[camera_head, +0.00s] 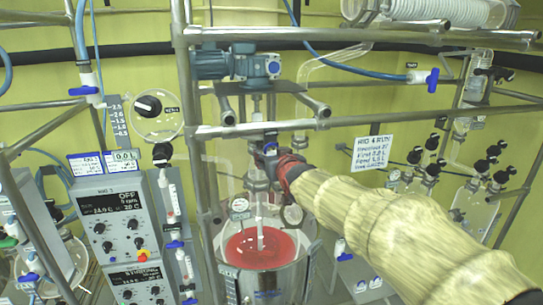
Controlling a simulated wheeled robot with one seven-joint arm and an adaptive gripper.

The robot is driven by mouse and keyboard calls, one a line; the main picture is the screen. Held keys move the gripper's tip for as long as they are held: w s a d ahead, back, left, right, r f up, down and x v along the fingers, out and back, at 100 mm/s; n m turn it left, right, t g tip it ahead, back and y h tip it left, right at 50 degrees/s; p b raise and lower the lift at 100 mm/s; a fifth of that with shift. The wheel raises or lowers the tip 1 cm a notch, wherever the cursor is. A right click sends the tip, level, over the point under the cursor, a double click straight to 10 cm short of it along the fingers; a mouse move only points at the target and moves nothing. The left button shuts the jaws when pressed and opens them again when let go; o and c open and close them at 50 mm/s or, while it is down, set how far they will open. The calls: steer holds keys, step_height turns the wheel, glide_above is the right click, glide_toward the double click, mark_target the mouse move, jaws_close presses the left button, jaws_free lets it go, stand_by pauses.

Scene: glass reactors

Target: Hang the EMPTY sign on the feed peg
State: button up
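My arm, in a beige sleeve, reaches in from the lower right. My gripper (268,152), dark behind a red band, is at the upright glass and metal column above the reactor. A small blue part shows at its fingertips; I cannot tell whether it is held or stands behind. The fingers are too small and dark to tell open from shut. I cannot make out a sign reading EMPTY, nor say which part is the feed peg. A white handwritten notice (376,155) hangs to the right of my gripper, apart from it.
The glass reactor (235,278) with red liquid stands below my gripper. Metal frame bars (262,130) run just above and left of it. A motor (212,64) sits higher up. Control boxes (112,215) stand at the left, and glass vessels (476,210) at the right.

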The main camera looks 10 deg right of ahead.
steer(key=o, duration=0.4)
steer(key=shift+c, duration=0.6)
steer(key=shift+s, duration=0.1)
steer(key=b+v, duration=0.2)
steer(key=v, duration=0.4)
steer(key=shift+s, duration=0.4)
stand_by(1.1)
steer(key=shift+s+r, duration=0.1)
steer(key=shift+r, duration=0.05)
steer(key=f+p+v, duration=0.1)
steer(key=p+v, duration=0.1)
steer(key=v, duration=0.8)
steer(key=shift+s+p, duration=0.4)
steer(key=shift+s, duration=0.1)
stand_by(0.4)
